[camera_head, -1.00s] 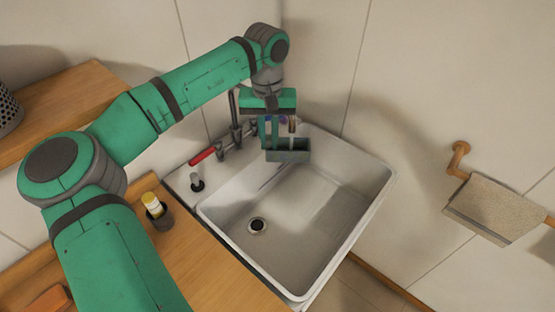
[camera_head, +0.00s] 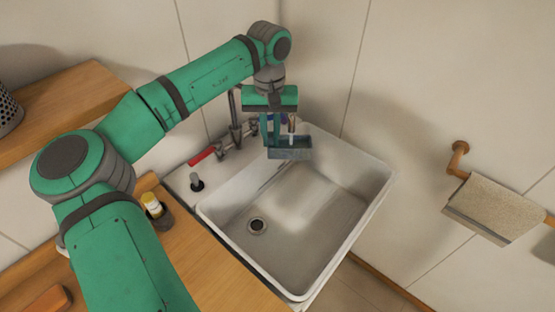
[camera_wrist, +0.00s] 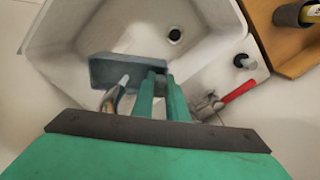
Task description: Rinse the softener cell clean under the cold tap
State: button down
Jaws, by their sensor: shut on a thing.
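The softener cell, a grey-blue open box (camera_head: 291,154), is over the back of the white sink (camera_head: 340,235). It also shows in the wrist view (camera_wrist: 110,72). My gripper (camera_head: 271,143) is shut on one end of the cell; in the wrist view its fingers (camera_wrist: 162,88) reach the cell's right end. A metal tap spout (camera_head: 292,124) stands beside the fingers, and in the wrist view the spout (camera_wrist: 115,92) ends over the cell's opening. A small blue part (camera_head: 284,118) shows by the tap, partly hidden. I cannot tell whether water runs.
A red lever (camera_head: 202,156) sticks out left of the tap. A small grey-topped plug or knob (camera_head: 196,182) stands on the sink ledge. A cup with a yellow-topped item (camera_head: 153,205) is on the wooden counter (camera_head: 215,270). The sink's middle and drain are clear.

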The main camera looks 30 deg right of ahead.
dwell(0.5)
jog(key=s+a+r, duration=0.5)
jog(key=a+r, duration=0.1)
jog(key=a, duration=0.3)
jog(key=shift+s, duration=0.35)
dwell(0.8)
jog(key=shift+d, duration=0.1)
dwell(0.4)
